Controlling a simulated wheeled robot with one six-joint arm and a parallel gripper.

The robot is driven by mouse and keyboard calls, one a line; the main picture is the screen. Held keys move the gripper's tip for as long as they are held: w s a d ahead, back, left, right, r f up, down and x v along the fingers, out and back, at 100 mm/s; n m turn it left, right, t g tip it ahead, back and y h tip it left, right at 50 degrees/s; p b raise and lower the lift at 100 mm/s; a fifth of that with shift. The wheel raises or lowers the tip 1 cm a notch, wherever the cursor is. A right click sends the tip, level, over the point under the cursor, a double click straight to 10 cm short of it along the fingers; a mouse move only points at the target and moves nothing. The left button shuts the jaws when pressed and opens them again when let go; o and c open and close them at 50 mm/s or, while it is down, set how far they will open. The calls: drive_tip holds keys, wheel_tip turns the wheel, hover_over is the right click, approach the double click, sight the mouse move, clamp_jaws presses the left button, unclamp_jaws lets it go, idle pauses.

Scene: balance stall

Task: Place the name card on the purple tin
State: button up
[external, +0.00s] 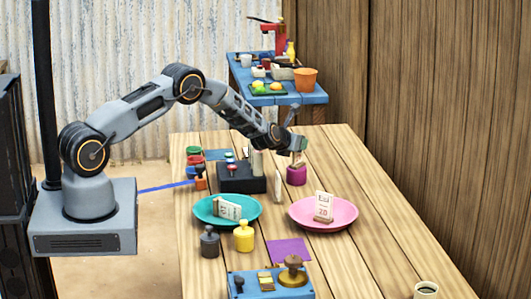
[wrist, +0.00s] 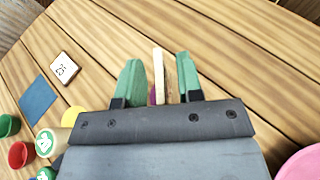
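The purple tin (external: 297,176) stands on the wooden table behind the pink plate. A small cream card with a brown base, seemingly the name card (external: 296,159), is upright at the top of the tin. In the wrist view the card (wrist: 158,75) shows edge-on between my green fingers, with the brown part beside it. A sliver of purple tin (wrist: 152,96) shows behind. My gripper (external: 297,143) is just above the tin. In the wrist view my gripper (wrist: 159,80) is open around the card, with a gap on the left side.
A teal plate (external: 205,217) and a pink plate (external: 350,215) each hold a card. A thin upright card (external: 278,187) stands in front of the tin. A black box (external: 241,178) is left of it. A numbered white card (wrist: 66,70) lies near a blue square (wrist: 38,100).

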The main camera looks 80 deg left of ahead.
drive_tip(key=shift+r, duration=0.15)
drive_tip(key=shift+r+p, duration=0.1)
drive_tip(key=shift+p, duration=0.2)
drive_tip(key=shift+s+d, duration=0.25)
drive_tip(key=shift+d, duration=0.05)
drive_tip(key=b+v, duration=0.3)
drive_tip(key=v, duration=0.8)
drive_tip(key=s+d+r+n+g+y, duration=0.1)
drive_tip(key=s+d+r+n+g, duration=0.1)
drive_tip(key=s+d+r+n, duration=0.35)
drive_tip(key=s+d+r+n+g, duration=0.25)
drive_tip(key=s+r+n, duration=0.35)
drive_tip(key=r+n, duration=0.3)
drive_tip(key=s+d+n+h, duration=0.5)
drive_tip(key=s+d, duration=0.3)
drive_tip(key=d, duration=0.3)
drive_tip(key=s+d+n+h, duration=0.5)
drive_tip(key=s+d+n, duration=0.2)
drive_tip(key=d, duration=0.5)
drive_tip(key=s, duration=0.2)
drive_tip(key=shift+s+d, duration=0.2)
drive_tip(key=shift+s, duration=0.1)
